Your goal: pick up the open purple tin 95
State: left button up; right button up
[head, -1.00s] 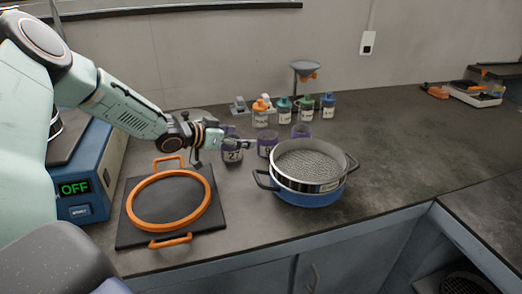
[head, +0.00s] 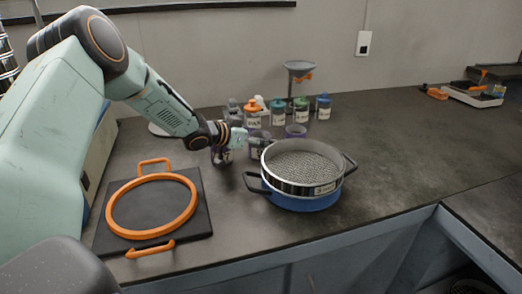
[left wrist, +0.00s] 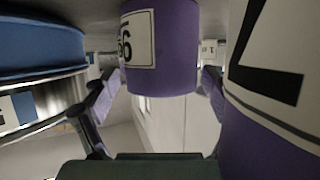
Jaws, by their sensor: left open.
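A purple tin with a white label (left wrist: 160,45) stands between the spread fingers of my left gripper (left wrist: 153,98) in the left wrist view, where the picture is upside down. Its label appears to read 95 when turned over. In the head view this tin (head: 257,154) is the middle purple one, partly hidden by my left gripper (head: 262,142). The gripper is open and not closed on it. I cannot tell whether a finger touches the tin. My right gripper is out of view.
A second purple tin (left wrist: 265,110) stands close on one side, a blue sieve pan (left wrist: 40,48) on the other. A third purple tin (head: 296,132) stands behind the sieve stack. Several lidded jars (head: 278,112) stand farther back. An orange ring (head: 112,215) lies on a black plate front left.

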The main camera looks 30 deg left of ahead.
pick_arm(q)
jog(key=shift+s+a, duration=0.15)
jog(key=shift+r, duration=0.1)
jog(key=shift+c, duration=0.7)
jog(key=shift+w+d, duration=0.2)
jog(key=shift+w, duration=0.05)
jog(key=c, duration=0.5)
jog(key=shift+s+a, duration=0.2)
jog(key=c, duration=0.4)
jog(key=shift+w+d, duration=0.1)
jog(key=shift+w, duration=0.05)
jog(key=c, duration=0.3)
